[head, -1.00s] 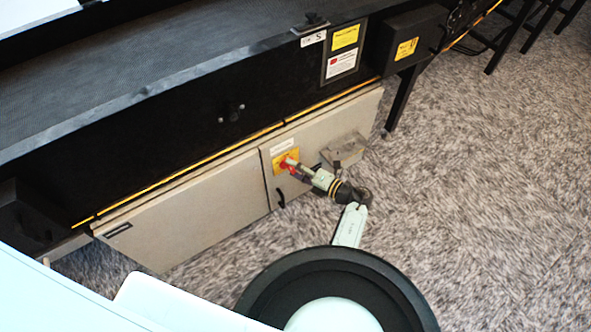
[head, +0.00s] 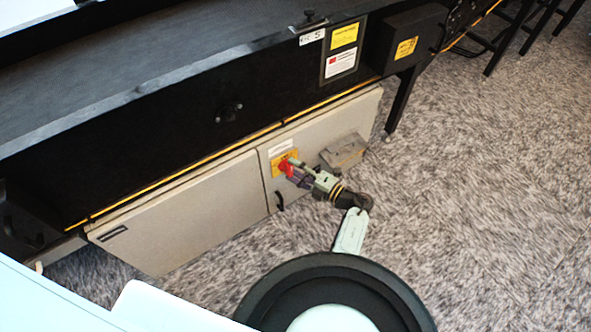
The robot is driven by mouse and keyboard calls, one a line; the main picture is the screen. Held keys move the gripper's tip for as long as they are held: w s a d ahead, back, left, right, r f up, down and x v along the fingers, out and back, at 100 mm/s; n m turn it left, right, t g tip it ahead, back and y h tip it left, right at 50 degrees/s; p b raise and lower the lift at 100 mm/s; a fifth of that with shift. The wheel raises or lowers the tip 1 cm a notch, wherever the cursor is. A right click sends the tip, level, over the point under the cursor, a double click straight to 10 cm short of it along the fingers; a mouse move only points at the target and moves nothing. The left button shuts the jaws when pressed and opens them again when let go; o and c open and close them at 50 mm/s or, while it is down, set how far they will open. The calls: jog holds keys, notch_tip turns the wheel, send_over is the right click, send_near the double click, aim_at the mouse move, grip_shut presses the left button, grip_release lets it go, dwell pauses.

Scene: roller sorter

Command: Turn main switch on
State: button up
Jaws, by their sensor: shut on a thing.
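The main switch (head: 284,167) is a red rotary knob on a yellow plate (head: 277,161), set in the right-hand door of a beige cabinet under the conveyor. My gripper (head: 290,170) is at the knob, with its fingers shut on it. My arm reaches in from the lower right. The fingers cover part of the knob, so its exact angle is hard to tell.
The beige cabinet (head: 180,215) hangs below the black conveyor (head: 170,130). A dark door handle (head: 280,201) sits below the switch. A grey box (head: 344,152) juts out right of my gripper. Carpeted floor (head: 480,200) is free on the right.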

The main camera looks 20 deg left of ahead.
jog(key=o, duration=1.2)
jog(key=shift+c, duration=0.2)
jog(key=shift+d, duration=0.1)
jog(key=v, duration=1.1)
jog(key=shift+s+d, duration=0.2)
jog(key=shift+d, duration=0.2)
